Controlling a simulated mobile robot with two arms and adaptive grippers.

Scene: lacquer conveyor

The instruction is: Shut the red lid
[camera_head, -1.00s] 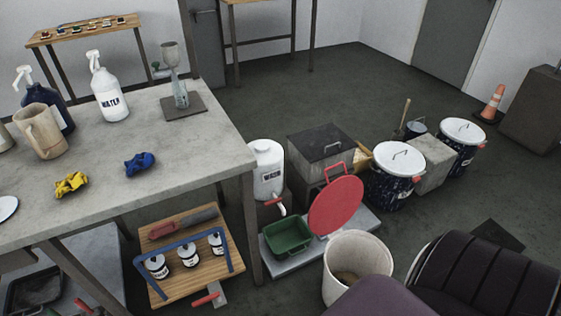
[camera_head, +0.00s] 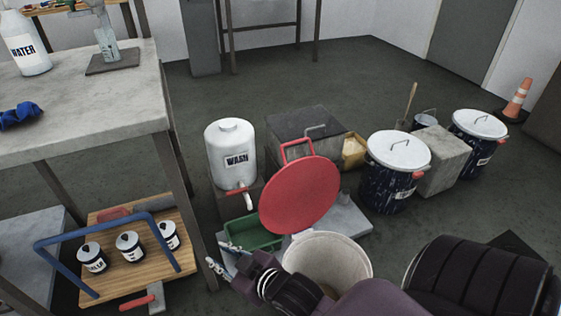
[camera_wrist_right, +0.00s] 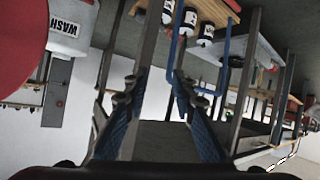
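The red lid (camera_head: 300,196) is a round disc with a red loop handle at its top. It stands raised and tilted just behind the cream bucket (camera_head: 338,250), whose mouth is uncovered. In the right wrist view, part of the red lid (camera_wrist_right: 18,40) fills the upper left corner. My right gripper (camera_head: 219,255) is left of the bucket and below the lid, apart from the lid. Its two blue fingers are spread with nothing between them, as the right wrist view also shows (camera_wrist_right: 157,92). My left gripper is not in view.
A green tray (camera_head: 252,237) lies just behind my right gripper. A white WASH jug (camera_head: 230,150) with a tap stands left of the lid. White-lidded dark bins (camera_head: 398,155) stand to the right. A worktable (camera_head: 100,115) and a wooden carrier with small pots (camera_head: 150,270) are at left.

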